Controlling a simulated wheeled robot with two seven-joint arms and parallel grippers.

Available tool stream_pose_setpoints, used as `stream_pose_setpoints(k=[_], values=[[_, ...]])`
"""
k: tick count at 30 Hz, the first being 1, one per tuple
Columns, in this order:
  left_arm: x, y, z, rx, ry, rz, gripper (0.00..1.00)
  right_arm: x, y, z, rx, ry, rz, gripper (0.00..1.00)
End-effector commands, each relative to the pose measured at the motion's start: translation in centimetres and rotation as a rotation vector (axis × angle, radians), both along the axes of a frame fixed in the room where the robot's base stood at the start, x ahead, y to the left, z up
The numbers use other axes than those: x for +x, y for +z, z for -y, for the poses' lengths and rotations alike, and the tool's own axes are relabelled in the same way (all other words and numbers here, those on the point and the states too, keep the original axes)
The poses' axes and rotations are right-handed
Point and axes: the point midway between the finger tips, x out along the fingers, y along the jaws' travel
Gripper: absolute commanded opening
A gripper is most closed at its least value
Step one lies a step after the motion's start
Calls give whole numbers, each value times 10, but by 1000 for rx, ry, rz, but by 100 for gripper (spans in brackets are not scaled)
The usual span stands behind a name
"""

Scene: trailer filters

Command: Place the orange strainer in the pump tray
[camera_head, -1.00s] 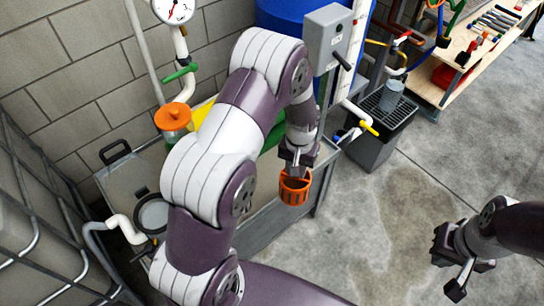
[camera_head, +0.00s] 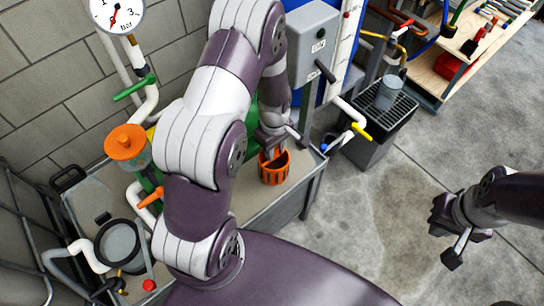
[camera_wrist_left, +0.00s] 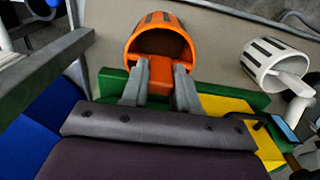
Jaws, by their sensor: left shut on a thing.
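The orange strainer (camera_head: 274,168) is a slotted cup. It hangs from my left gripper (camera_head: 272,141), over the near right part of a grey metal tray bench (camera_head: 262,217) in the head view. I take this bench to be the pump tray. In the left wrist view the strainer (camera_wrist_left: 160,38) shows its open mouth, and my left gripper's fingers (camera_wrist_left: 160,82) are shut on its orange tab. I cannot tell whether the strainer touches the tray surface. My right gripper (camera_head: 449,231) is open and empty above the floor at right.
An orange-lidded clear filter (camera_head: 126,142), orange valve handle (camera_head: 150,197) and round black-rimmed opening (camera_head: 118,243) are at left. A white slotted basket (camera_wrist_left: 272,62) is in the wrist view. A grey switch box (camera_head: 312,43) and yellow-handled tap (camera_head: 361,131) stand behind.

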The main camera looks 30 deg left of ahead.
Motion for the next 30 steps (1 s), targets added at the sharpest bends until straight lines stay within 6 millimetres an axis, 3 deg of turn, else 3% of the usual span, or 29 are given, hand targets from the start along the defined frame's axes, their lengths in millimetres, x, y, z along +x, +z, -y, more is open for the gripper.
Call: stream_pose_setpoints(k=[7,19,20,21,30], values=[[0,-39,-3,0,-1,-2,0,0,-4,0,0,0,0,0],[1,-46,-3,0,-1,0,0,0,-7,0,0,0,0,0],[1,-45,-3,0,-1,0,39,0,-6,0,0,0,0,0],[1,-45,-3,0,-1,0,52,0,-6,0,0,0,0,0],[1,-43,-3,0,-1,0,55,0,-4,0,0,0,0,0]])
